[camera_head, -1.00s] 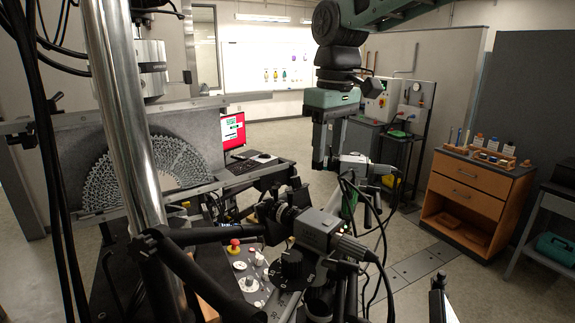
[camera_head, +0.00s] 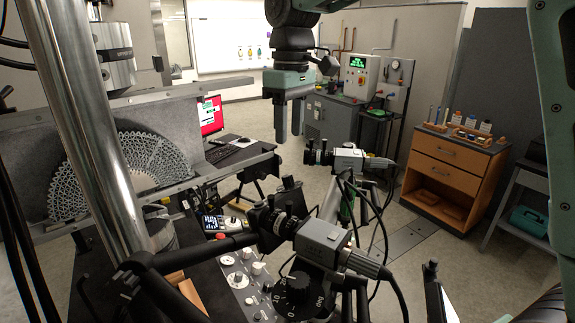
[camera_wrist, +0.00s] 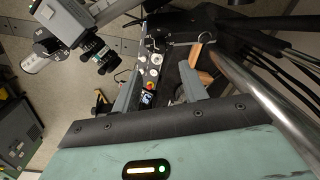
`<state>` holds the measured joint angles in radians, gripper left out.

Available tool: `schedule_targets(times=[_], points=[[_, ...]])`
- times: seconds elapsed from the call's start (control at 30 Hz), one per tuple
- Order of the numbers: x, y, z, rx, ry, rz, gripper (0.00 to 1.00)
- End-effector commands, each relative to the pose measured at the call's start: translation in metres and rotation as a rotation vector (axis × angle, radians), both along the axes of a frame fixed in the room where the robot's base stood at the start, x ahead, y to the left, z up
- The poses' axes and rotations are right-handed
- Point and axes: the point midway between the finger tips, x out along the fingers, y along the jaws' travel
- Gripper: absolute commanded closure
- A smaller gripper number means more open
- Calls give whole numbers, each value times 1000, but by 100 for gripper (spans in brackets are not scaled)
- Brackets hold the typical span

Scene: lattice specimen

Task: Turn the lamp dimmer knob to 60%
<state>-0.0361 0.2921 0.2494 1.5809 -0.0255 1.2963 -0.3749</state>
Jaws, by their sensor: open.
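A dark control panel (camera_head: 238,300) with several pale round knobs stands low in the middle of the head view, partly hidden by camera gear. One pale knob (camera_head: 258,268) shows near its right edge. I cannot tell which knob is the lamp dimmer, and no setting is readable. The wrist view also shows pale knobs (camera_wrist: 155,59) on the panel, with a red-orange button (camera_wrist: 150,86) and a small lit display (camera_wrist: 147,97) near them. My gripper (camera_head: 288,137) is open and empty, pointing down above and beyond the panel. Its fingers (camera_wrist: 160,76) frame the panel in the wrist view.
Two cameras, one nearer (camera_head: 322,236) and one farther (camera_head: 348,158), with loose cables crowd the panel's right side. A shiny metal column (camera_head: 80,110) stands left. A wooden drawer cabinet (camera_head: 455,165) is at right. Floor between is partly open.

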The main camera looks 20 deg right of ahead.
Motion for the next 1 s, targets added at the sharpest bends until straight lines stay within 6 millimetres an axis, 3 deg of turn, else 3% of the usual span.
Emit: schedule_targets(times=[0.3, 0.5, 0.93, 1.0], points=[[-3, 3, -62, -1, 6, 1, 57], [-3, 4, -88, 0, 2, 1, 57], [-3, 4, -99, 1, -1, 0, 57], [-3, 4, -99, 1, -1, 0, 76]])
